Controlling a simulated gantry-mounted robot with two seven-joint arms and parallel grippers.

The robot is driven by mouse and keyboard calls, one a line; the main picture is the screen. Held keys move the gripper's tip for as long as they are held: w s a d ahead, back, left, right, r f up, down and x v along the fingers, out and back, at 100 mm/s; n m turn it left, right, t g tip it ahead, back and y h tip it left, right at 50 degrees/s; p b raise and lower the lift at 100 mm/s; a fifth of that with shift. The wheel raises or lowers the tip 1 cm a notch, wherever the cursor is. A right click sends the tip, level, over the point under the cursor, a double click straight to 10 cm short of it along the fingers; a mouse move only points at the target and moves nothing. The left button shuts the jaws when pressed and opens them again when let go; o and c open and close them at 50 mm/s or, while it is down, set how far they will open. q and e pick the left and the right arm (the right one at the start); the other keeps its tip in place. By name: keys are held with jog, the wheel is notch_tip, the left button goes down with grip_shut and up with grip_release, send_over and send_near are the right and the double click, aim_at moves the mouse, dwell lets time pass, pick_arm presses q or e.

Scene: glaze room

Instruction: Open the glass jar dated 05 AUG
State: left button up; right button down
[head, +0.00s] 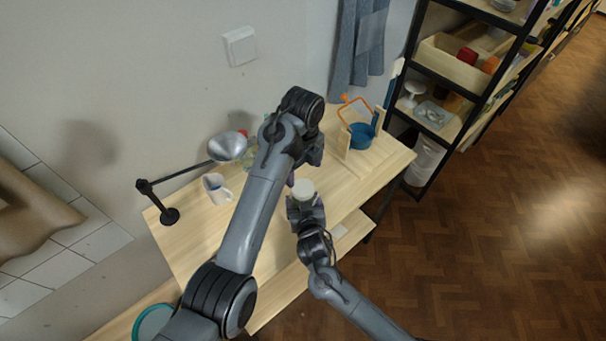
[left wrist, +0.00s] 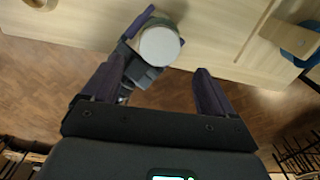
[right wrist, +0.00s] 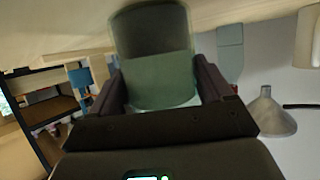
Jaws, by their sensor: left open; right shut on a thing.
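A glass jar with a round white lid (head: 303,189) is held above the table by my right gripper (head: 305,208). In the right wrist view the greenish jar body (right wrist: 160,75) sits between the two fingers; no date is readable. My left gripper (head: 302,168) is open above and behind the jar. In the left wrist view the lid (left wrist: 159,46) lies beyond the open fingertips (left wrist: 155,85), between their lines, with nothing between the fingers. The lid is on the jar.
A black-framed shelf (head: 440,80) stands to the right.

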aim_at(303, 187)
pick_arm(q)
jog(key=shift+r+m, duration=0.15)
jog(key=shift+m, duration=0.15)
jog(key=shift+f, duration=3.9)
jog(key=c, duration=1.1)
jog(key=n, duration=0.3)
